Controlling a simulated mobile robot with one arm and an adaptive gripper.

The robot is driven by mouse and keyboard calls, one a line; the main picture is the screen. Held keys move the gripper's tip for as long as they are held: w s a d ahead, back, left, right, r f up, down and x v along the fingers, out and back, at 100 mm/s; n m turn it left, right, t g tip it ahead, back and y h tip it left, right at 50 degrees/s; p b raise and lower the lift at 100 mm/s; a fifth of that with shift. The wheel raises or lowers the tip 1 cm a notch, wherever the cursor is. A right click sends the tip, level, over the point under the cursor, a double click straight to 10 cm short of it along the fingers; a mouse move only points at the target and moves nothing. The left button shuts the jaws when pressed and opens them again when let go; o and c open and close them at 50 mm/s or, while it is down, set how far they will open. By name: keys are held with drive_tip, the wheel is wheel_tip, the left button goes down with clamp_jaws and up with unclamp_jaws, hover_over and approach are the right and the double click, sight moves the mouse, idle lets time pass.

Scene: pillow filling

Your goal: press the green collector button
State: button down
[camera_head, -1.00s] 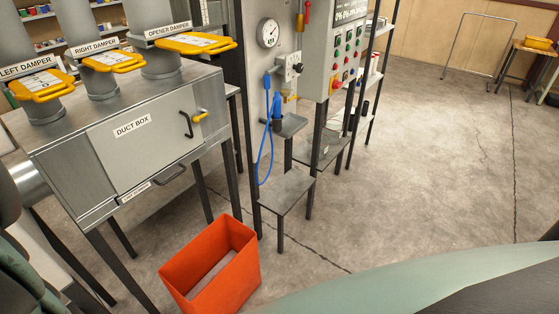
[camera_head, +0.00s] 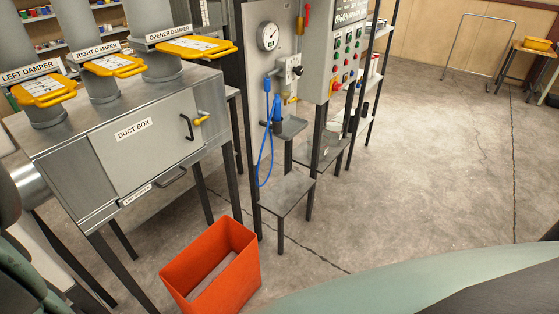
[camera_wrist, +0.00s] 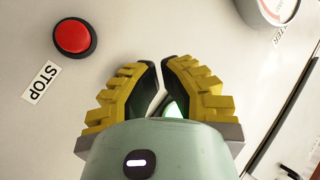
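In the wrist view, my gripper (camera_wrist: 160,65) has two yellow, dark-padded fingers close together over a pale panel, with a narrow gap between them. A green lit round button (camera_wrist: 172,109) shows partly in that gap, mostly hidden by the fingers and the gripper body. I cannot read a label for it or tell whether a finger touches it. In the head view, the grey control box (camera_head: 342,65) carries several small green and red buttons; their labels are too small to read. My gripper is not in the head view.
A red button (camera_wrist: 74,36) beside a STOP label (camera_wrist: 40,82) lies left of my fingers. A round grey part (camera_wrist: 277,8) is at the top right.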

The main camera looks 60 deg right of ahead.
drive_tip(key=shift+s+a+p, duration=0.1)
drive_tip(key=shift+s+p, duration=0.45)
drive_tip(key=shift+s, duration=1.75)
